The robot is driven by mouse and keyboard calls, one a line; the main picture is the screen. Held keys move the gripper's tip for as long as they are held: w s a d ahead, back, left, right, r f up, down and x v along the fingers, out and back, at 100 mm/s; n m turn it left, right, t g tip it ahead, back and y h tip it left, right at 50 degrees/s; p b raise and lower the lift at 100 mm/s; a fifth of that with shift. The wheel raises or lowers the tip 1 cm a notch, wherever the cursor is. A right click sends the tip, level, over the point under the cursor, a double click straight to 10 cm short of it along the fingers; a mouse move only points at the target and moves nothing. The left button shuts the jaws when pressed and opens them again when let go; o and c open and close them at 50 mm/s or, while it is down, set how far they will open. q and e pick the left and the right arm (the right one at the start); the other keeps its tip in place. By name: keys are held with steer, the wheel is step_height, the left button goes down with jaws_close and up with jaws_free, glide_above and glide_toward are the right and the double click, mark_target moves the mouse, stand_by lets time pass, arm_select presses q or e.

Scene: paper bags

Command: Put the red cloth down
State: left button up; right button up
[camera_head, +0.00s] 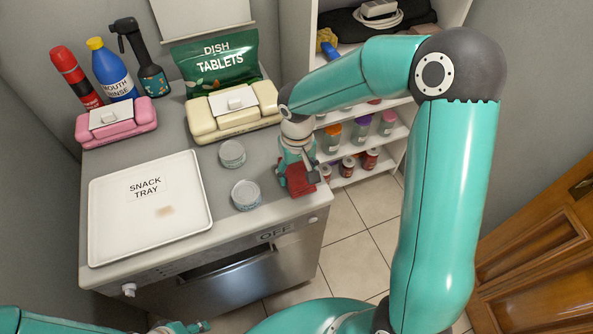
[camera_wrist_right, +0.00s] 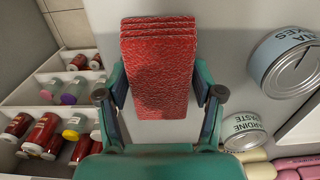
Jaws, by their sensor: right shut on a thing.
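The red cloth (camera_head: 298,180) is a folded, textured rectangle. It is at the right front part of the grey counter top (camera_head: 262,170), close to the right edge. My right gripper (camera_head: 297,163) points down and is shut on the cloth. In the right wrist view the cloth (camera_wrist_right: 158,50) sits between the two fingers of the gripper (camera_wrist_right: 160,90), one on each side. I cannot tell whether the cloth touches the counter. Part of my left gripper (camera_head: 184,327) shows at the bottom left edge, low in front of the counter, and its fingers are not clear.
Two cans (camera_head: 245,194) (camera_head: 232,153) stand left of the cloth. A white snack tray (camera_head: 110,235) fills the left front. Cream (camera_head: 205,125) and pink (camera_head: 85,128) wipe packs, a green bag (camera_head: 215,62) and several bottles stand behind. Shelves with jars (camera_head: 345,182) are at the right.

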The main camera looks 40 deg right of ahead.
mark_target(297, 171)
steer(key=o, duration=1.2)
step_height(297, 171, up, 12)
stand_by(0.4)
